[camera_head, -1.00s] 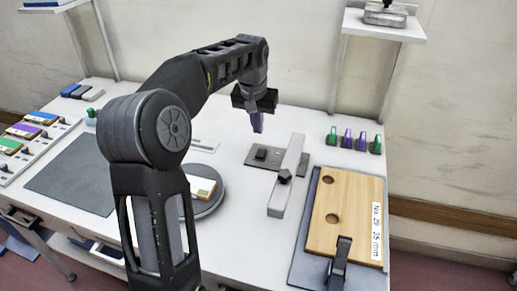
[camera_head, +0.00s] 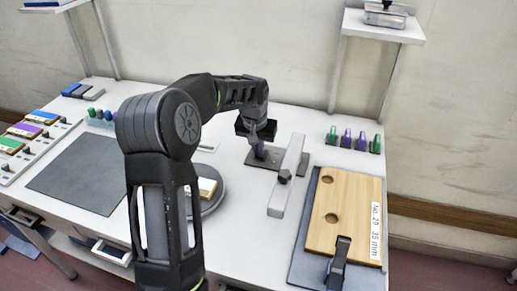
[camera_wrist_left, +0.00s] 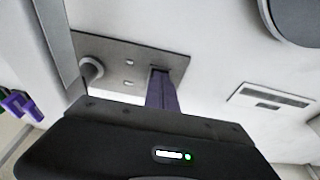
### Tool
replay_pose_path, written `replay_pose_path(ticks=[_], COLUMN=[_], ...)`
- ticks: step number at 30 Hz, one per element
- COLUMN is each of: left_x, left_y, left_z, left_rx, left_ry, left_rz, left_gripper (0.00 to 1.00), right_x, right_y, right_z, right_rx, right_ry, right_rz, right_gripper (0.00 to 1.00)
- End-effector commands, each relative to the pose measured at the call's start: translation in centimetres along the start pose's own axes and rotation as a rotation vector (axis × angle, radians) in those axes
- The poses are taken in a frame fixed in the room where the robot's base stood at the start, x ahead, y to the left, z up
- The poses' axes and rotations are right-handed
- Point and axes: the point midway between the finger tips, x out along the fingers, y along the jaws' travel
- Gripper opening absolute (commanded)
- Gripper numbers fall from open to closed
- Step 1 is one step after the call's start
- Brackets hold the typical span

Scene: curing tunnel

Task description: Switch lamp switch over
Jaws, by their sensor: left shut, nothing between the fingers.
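A dark plate (camera_head: 275,163) lies at the back middle of the table, partly under a pale bar. The small black block on it, which may be the lamp switch, is hidden behind my fingertips now. My left gripper (camera_head: 258,153) points down over that spot, its purple fingers shut and empty. In the left wrist view the fingers (camera_wrist_left: 160,88) reach to the plate (camera_wrist_left: 120,52), beside two small bright studs. I cannot tell whether they touch the block or which way it is set. My right gripper is not in view.
The pale bar (camera_head: 287,180) with a black knob crosses the plate just right of my fingers. A wooden board (camera_head: 345,215) lies at the right. Green and purple clips (camera_head: 354,141) stand at the back right. A round turntable (camera_head: 214,199) is partly behind my arm.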

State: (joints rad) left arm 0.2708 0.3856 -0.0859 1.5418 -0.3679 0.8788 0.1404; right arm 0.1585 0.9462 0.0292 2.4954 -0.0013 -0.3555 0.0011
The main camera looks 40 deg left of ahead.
Motion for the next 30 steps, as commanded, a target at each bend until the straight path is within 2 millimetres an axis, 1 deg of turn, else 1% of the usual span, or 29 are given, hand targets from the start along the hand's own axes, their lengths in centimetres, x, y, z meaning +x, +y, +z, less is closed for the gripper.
replay_pose_path(ticks=[4,5,6,13,23,30], left_x=[1.3,0.7,0.6,0.6,0.1,0.2], left_y=[0.1,0.0,0.0,0.0,0.0,0.0], left_z=[0.7,0.5,0.5,0.3,-0.9,-1.1], left_rx=[0.001,0.000,0.000,0.000,0.001,0.001], left_ry=[0.004,0.003,0.003,0.002,0.002,0.003], left_rz=[0.001,0.001,0.001,0.000,0.000,0.000], left_gripper=[0.00,0.00,0.00,0.00,0.00,0.00], right_x=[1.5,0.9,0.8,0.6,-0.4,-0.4], right_y=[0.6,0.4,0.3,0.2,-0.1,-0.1], right_z=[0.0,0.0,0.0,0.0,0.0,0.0], right_rx=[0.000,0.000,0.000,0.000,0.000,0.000], right_ry=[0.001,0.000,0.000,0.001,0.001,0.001], right_rz=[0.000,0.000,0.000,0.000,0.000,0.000], right_gripper=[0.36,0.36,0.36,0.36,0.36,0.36])
